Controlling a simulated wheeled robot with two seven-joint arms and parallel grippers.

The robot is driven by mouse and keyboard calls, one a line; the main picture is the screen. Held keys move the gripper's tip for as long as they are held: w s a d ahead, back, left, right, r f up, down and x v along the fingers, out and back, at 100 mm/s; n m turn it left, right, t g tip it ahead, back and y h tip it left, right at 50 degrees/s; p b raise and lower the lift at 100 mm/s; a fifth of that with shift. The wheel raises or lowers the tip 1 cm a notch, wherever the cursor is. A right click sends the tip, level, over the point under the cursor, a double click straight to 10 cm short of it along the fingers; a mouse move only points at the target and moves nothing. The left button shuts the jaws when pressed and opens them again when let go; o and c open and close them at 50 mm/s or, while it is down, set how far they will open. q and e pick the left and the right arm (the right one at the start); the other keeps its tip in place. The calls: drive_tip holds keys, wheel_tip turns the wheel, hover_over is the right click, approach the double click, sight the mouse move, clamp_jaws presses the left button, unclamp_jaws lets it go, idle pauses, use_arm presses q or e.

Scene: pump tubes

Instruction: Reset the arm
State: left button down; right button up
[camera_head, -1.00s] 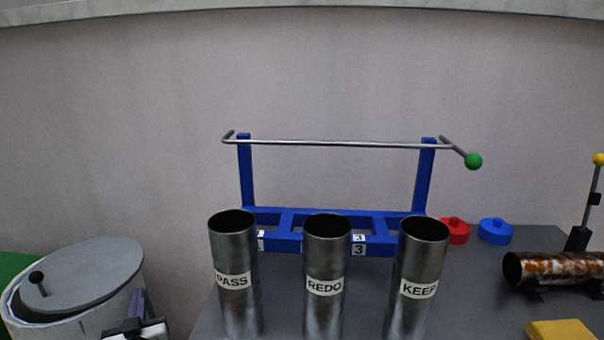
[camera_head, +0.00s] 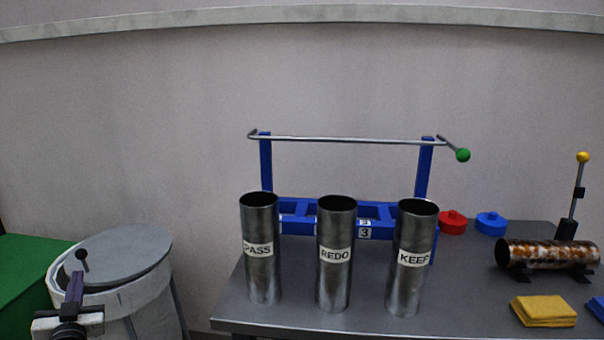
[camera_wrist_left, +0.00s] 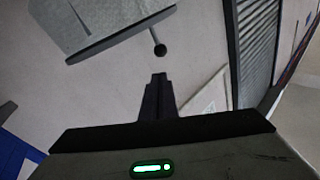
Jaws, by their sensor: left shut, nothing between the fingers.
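My left gripper (camera_head: 75,287) is at the lower left in the head view, in front of the round grey bin (camera_head: 130,296). Its fingers are together with nothing between them. In the left wrist view the closed fingers (camera_wrist_left: 159,90) point toward a black ball knob (camera_wrist_left: 159,50). The same knob (camera_head: 81,255) stands on the bin's tilted lid (camera_head: 130,257) in the head view. I cannot tell whether the fingers touch the bin. My right gripper is not in view.
Three metal tubes labelled PASS (camera_head: 262,280), REDO (camera_head: 335,285) and KEEP (camera_head: 408,290) stand on the grey table (camera_head: 460,300). Behind them is a blue rack (camera_head: 266,165). To the right are red (camera_head: 452,224) and blue (camera_head: 491,224) caps, a rusty tube (camera_head: 548,254) and yellow cloth (camera_head: 543,312).

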use_arm(q)
drive_tip(key=s+a+r+m+t+y, duration=0.15)
drive_tip(key=s+a+r, duration=0.25)
drive_tip(key=a+r, duration=0.45)
drive_tip(key=s+a+r+m+y, duration=0.2)
drive_tip(key=s+a+r, duration=0.1)
drive_tip(key=a+r, duration=0.55)
drive_tip(key=s+d+f+m+g+h, duration=0.25)
drive_tip(key=d+f+h, duration=0.35)
drive_tip(key=d+f, duration=0.9)
drive_tip(key=s+d+f+m+g+h, duration=0.3)
drive_tip(key=d+f+h, duration=0.4)
drive_tip(key=d+f, duration=0.7)
drive_tip(key=s+d+f+m+g+h, duration=0.15)
drive_tip(key=s+d+f, duration=0.25)
drive_tip(key=s+d, duration=0.75)
drive_tip(key=s+d+f+g+h, duration=0.25)
drive_tip(key=s+d+f, duration=0.25)
drive_tip(key=s+d, duration=0.6)
drive_tip(key=w+d+r+n, duration=0.2)
drive_tip(key=d+n, duration=0.3)
drive_tip(key=d, duration=0.4)
wheel_tip(320, 180, up, 8)
drive_tip(key=p, duration=1.2)
drive_tip(key=shift+a+p, duration=0.4)
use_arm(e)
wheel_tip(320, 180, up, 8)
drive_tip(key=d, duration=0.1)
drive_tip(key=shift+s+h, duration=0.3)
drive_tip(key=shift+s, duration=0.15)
